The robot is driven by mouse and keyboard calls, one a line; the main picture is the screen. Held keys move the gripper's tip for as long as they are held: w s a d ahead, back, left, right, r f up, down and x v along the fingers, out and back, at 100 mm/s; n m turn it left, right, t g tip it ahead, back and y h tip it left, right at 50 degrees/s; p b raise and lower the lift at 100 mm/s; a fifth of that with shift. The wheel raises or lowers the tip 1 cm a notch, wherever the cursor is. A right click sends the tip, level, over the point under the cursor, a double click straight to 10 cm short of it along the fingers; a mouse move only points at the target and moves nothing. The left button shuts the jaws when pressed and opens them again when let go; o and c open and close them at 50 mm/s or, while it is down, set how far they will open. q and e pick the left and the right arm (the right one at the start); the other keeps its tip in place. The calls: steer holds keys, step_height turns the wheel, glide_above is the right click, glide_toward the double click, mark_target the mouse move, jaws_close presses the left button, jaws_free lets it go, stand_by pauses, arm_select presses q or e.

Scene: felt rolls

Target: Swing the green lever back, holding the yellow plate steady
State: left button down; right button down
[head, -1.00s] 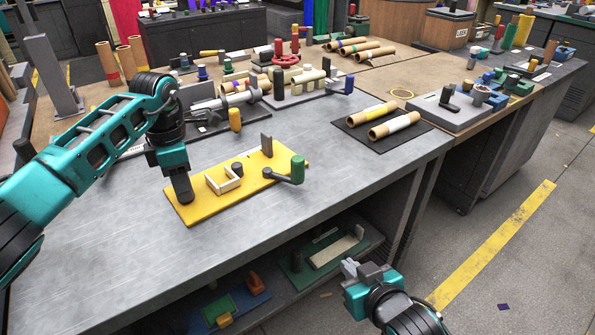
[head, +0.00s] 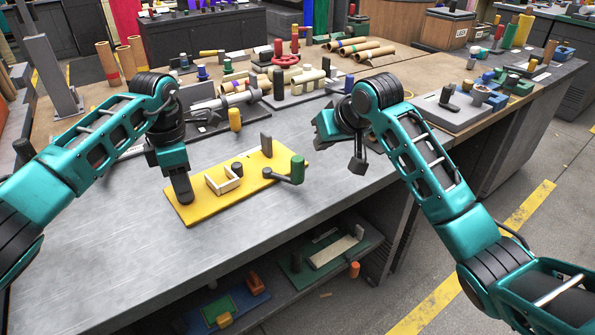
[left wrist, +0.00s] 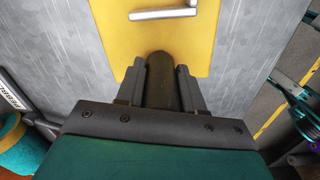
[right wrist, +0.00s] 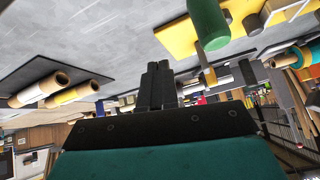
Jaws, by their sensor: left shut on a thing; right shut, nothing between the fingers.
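The yellow plate (head: 205,208) lies flat on the grey bench. My left gripper (head: 186,198) points down at its near left end. In the left wrist view my left gripper (left wrist: 160,85) is shut on a dark rounded post (left wrist: 160,68) at the plate's edge. My right gripper (right wrist: 160,85) is shut and empty, apart from the knob.
A white bracket (head: 222,187) and a grey upright (head: 266,145) stand on the plate. Bare bench lies in front.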

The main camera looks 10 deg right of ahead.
arm_select(q)
steer(key=shift+f, duration=0.15)
arm_select(e)
step_height(320, 180, up, 6)
steer(key=a+n+g+y, duration=0.1)
steer(key=a+n+g, duration=0.1)
steer(key=g, duration=0.1)
steer(key=shift+s+d+f, duration=0.1)
steer(key=shift+s+f, duration=0.05)
steer(key=shift+f, duration=2.15)
steer(key=shift+s+f, duration=0.15)
steer(key=shift+f, duration=2.15)
arm_select(q)
steer(key=shift+s, duration=0.1)
arm_select(e)
steer(key=shift+s+a, duration=0.55)
steer(key=shift+a, duration=0.6)
steer(key=shift+s+a, duration=0.6)
steer(key=shift+a, duration=0.5)
steer(key=shift+s+a, duration=0.55)
steer(key=shift+a, duration=0.6)
steer(key=shift+w+d+r, duration=0.1)
steer(key=shift+d, duration=0.05)
step_height(320, 180, up, 7)
steer(key=d, duration=0.1)
steer(key=shift+w, duration=0.2)
